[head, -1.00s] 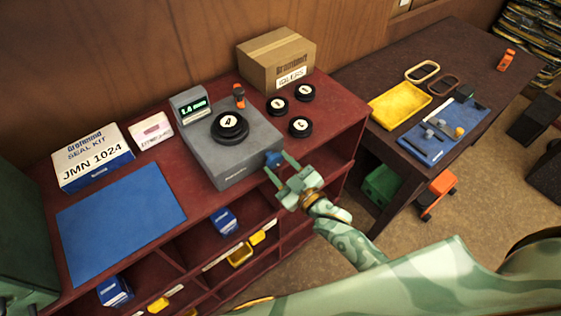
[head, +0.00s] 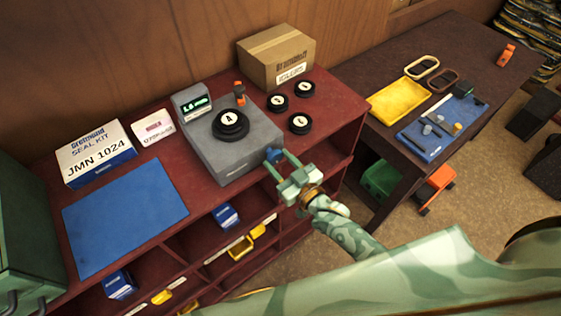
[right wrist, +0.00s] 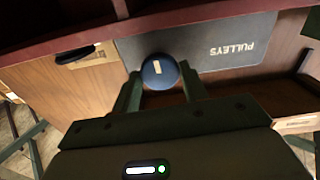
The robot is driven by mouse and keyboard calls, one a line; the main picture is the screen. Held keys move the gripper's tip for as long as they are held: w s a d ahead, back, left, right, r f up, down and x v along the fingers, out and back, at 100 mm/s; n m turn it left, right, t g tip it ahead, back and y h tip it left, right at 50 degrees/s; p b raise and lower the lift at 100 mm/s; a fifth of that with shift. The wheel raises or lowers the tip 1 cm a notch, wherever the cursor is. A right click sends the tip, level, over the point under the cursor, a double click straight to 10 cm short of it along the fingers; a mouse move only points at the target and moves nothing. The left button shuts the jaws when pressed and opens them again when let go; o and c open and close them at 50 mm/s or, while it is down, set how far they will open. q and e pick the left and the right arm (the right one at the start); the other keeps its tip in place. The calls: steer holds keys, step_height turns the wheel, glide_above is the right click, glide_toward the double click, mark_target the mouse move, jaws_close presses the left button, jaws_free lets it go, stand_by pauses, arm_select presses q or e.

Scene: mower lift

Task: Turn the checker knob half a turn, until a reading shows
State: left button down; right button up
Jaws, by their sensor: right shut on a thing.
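The checker (head: 230,155) is a grey box on the red bench with a small display (head: 195,107). The display shows green digits, too blurred to read surely, about 1.8. A black pulley (head: 230,125) lies on top of the checker. The blue knob (head: 273,155) is on the checker's front, near its right corner. My right gripper (head: 280,163) is shut on the knob, with one finger on each side. In the right wrist view the round knob (right wrist: 160,71) sits between the fingertips, its white mark nearly upright in the picture. My left gripper is not in view.
Several loose black pulleys (head: 300,124) and a cardboard box (head: 276,58) stand right of and behind the checker. A blue mat (head: 125,220) and a seal kit box (head: 95,155) are at left. Open shelves with bins lie below. A dark table (head: 450,50) stands at right.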

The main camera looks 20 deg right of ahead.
steer(key=shift+f, duration=0.1)
steer(key=o, duration=1)
steer(key=b+v, duration=0.2)
steer(key=v, duration=1.4)
steer(key=shift+s, duration=0.25)
